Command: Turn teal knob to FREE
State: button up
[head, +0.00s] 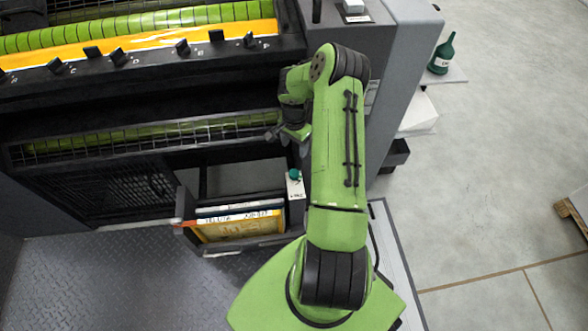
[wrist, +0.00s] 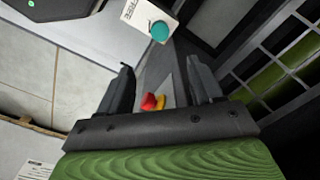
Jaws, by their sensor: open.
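The teal knob (head: 294,176) sits on a white label plate (head: 295,189) beside the open rack in the machine's lower front. In the wrist view the teal knob (wrist: 160,31) shows near the top, past the fingertips, on the white plate (wrist: 139,16). Dark lettering on the plate seems to read FREE. The way the knob points cannot be made out. My gripper (head: 289,134) is above the knob in the head picture and apart from it. In the wrist view my gripper (wrist: 161,72) has its two dark fingers spread, with nothing held.
A rack of framed panels (head: 241,222) stands left of the knob. A wire guard (head: 140,139) crosses the machine above it. A small red and yellow item (wrist: 153,102) shows beyond the fingers. A green bottle (head: 442,54) stands on a right-hand shelf. Floor at far right is mostly clear.

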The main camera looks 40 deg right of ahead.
aim_at(294, 173)
notch_tip(294, 173, down, 16)
jog(key=b, duration=0.5)
jog(key=shift+r, duration=0.2)
jog(key=c, duration=1.1)
jog(key=shift+r+m, duration=0.1)
jog(key=shift+m, duration=0.2)
jog(key=m+p, duration=0.1)
jog(key=m, duration=0.3)
jog(key=shift+a+m, duration=0.1)
jog(key=shift+m, duration=0.2)
jog(key=m+p, duration=0.1)
jog(key=m, duration=0.3)
jog(key=shift+m, duration=0.4)
